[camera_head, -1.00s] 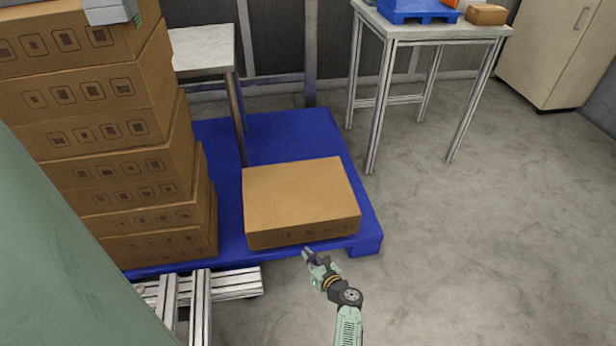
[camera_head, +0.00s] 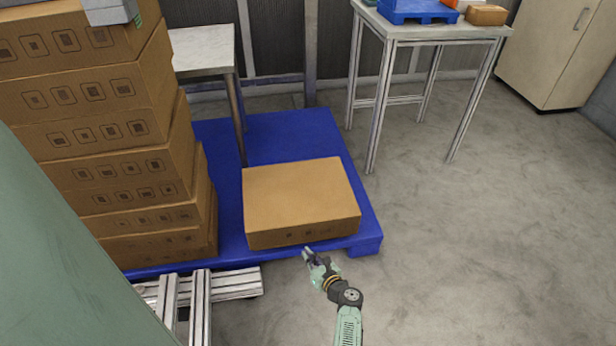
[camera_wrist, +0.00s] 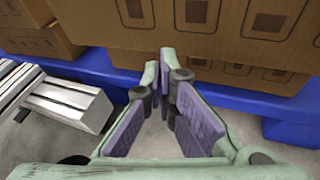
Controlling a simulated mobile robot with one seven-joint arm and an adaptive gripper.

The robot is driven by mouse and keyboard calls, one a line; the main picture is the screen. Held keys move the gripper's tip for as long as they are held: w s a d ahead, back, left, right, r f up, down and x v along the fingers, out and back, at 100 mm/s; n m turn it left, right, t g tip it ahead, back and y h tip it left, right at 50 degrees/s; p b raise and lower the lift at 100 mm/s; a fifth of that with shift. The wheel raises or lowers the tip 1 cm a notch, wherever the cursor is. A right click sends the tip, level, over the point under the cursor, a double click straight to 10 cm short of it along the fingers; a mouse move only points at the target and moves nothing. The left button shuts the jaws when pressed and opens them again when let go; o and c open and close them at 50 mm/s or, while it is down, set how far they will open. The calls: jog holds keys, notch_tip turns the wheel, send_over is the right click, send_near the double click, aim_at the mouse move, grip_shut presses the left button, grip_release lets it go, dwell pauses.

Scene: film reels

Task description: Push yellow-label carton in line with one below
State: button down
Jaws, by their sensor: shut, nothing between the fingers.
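A brown carton (camera_head: 300,188) lies on the blue pallet, with a plain top and dark printed squares on its front. In the wrist view an upper carton (camera_wrist: 215,42) overhangs a lower carton (camera_wrist: 215,68), whose left edge sits further right than the upper one's. No yellow label shows on these faces. My gripper (camera_head: 306,254) is shut and empty, just in front of the carton's near side. In the wrist view its fingertips (camera_wrist: 164,62) point at the lower part of the cartons; I cannot tell whether they touch.
The blue pallet (camera_head: 290,135) carries a tall stack of cartons (camera_head: 120,140) on the left. Metal profiles (camera_head: 215,285) lie at its near left edge. A table (camera_head: 430,32) stands behind. The floor (camera_head: 470,240) on the right is clear.

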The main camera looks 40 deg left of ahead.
aim_at(305, 237)
jog(key=shift+w+a, duration=0.1)
jog(key=shift+w, duration=0.05)
jog(key=shift+w+a+b, duration=1.45)
jog(key=shift+w+a, duration=0.25)
jog(key=shift+a, duration=0.15)
jog(key=shift+w+a+b, duration=1.4)
jog(key=shift+w+a, duration=0.3)
jog(key=shift+a, duration=0.15)
jog(key=shift+s+d+p, duration=2)
jog(key=shift+s+d, duration=0.5)
jog(key=shift+d, duration=0.25)
notch_tip(305, 237, up, 6)
jog(key=p, duration=0.5)
jog(key=shift+p, duration=0.4)
